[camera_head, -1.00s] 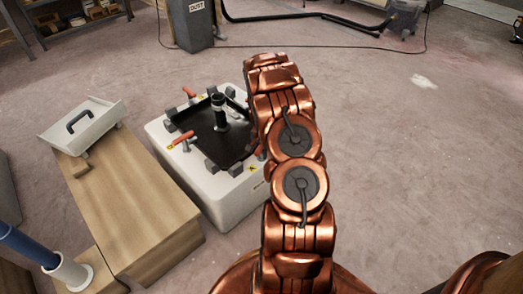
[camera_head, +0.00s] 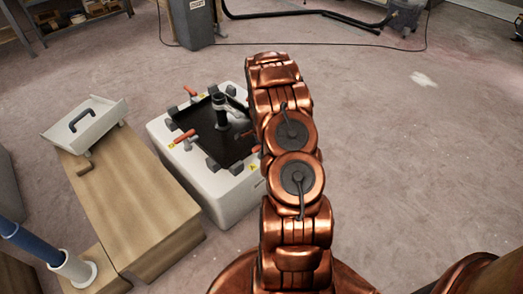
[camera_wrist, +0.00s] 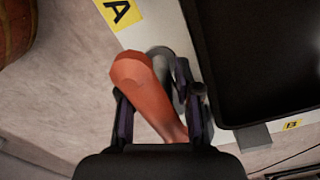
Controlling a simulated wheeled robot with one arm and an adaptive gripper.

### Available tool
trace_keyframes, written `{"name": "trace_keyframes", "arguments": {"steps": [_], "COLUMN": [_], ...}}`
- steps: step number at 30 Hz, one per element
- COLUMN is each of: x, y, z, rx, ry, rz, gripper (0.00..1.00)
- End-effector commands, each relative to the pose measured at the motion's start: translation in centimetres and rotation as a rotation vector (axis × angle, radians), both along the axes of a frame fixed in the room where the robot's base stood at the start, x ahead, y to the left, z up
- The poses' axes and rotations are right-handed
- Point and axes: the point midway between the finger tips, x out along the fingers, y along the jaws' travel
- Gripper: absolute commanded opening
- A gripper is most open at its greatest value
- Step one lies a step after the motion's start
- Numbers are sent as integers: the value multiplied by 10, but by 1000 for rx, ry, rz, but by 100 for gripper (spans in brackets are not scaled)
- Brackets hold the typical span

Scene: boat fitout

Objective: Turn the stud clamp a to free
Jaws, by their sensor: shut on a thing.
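Stud clamp a has an orange handle (camera_wrist: 148,92) and a grey pivot, beside a yellow label marked A (camera_wrist: 117,10) in the wrist view. My gripper (camera_wrist: 160,112) is shut on this handle, with one dark finger on each side. The handle lies slanted between the fingers, its broad end toward the upper left. In the head view my arm hides the gripper and much of the box's right side. I cannot tell stud clamp a apart there.
A white box (camera_head: 226,200) carries a black tray (camera_head: 228,148) with a dark upright post. Other orange handles (camera_head: 184,137) sit along its left edge. A wooden bench (camera_head: 135,205) with a white handled piece (camera_head: 85,125) stands at the left. Floor at the right is clear.

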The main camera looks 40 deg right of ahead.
Motion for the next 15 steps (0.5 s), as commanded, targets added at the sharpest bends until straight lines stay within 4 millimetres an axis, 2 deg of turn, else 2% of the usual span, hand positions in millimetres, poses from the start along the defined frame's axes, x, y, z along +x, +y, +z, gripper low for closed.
{"name": "trace_keyframes", "arguments": {"steps": [15], "x": [-3], "y": [-4], "z": [0], "rx": [-2], "ry": [0], "rz": [-39], "gripper": [0]}}
